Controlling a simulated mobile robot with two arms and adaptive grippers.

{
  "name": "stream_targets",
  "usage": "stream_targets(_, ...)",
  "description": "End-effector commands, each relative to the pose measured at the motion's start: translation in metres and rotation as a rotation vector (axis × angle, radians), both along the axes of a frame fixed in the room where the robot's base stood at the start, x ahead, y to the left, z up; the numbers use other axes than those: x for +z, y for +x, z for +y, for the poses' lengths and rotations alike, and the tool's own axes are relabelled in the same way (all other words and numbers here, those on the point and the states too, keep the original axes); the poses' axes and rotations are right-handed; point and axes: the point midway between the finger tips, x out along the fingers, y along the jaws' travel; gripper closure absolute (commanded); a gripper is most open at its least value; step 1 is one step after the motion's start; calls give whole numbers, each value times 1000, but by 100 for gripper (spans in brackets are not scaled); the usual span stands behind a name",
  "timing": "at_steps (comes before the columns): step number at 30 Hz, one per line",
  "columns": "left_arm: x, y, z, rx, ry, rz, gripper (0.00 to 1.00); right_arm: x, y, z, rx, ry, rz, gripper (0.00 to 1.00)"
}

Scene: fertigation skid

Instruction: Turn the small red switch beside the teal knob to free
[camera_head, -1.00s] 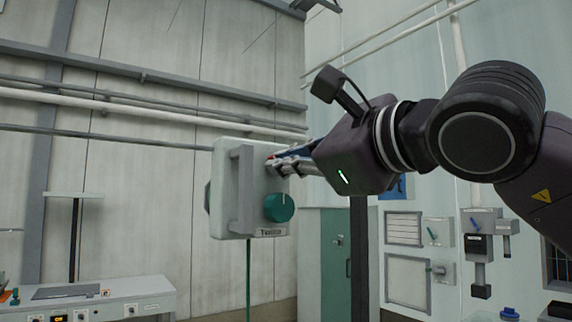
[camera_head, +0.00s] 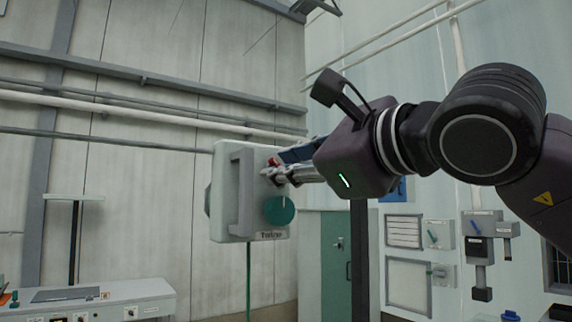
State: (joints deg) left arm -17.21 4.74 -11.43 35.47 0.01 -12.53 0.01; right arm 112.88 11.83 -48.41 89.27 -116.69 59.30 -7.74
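A pale grey box (camera_head: 222,200) on a thin green post stands left of centre, with a grey handle on its front. The teal knob (camera_head: 279,210) sits low on its right face, above a dark-lettered label. The small red switch (camera_head: 273,162) shows as a bit of red above the knob, partly hidden by my fingers. My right gripper (camera_head: 272,174) reaches in from the right with its fingertips at the switch, just above the knob. Whether the fingers touch or close on the switch cannot be made out. My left gripper is not in view.
A bench (camera_head: 110,301) with small controls stands at the lower left. A green cabinet (camera_head: 335,265) stands behind, below my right arm. Panels and switch boxes (camera_head: 430,235) hang on the right wall. The space left of the grey box is clear.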

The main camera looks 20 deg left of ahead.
Motion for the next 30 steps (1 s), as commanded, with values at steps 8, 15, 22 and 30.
stream_targets(8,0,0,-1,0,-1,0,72,1,-23,-32,-3,1,-3,76)
stream_targets(15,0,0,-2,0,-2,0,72,0,-55,-72,-2,0,-3,76)
stream_targets(22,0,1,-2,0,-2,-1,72,0,-71,-92,-1,1,-1,76)
stream_targets(30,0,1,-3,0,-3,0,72,0,-74,-94,1,1,0,76)
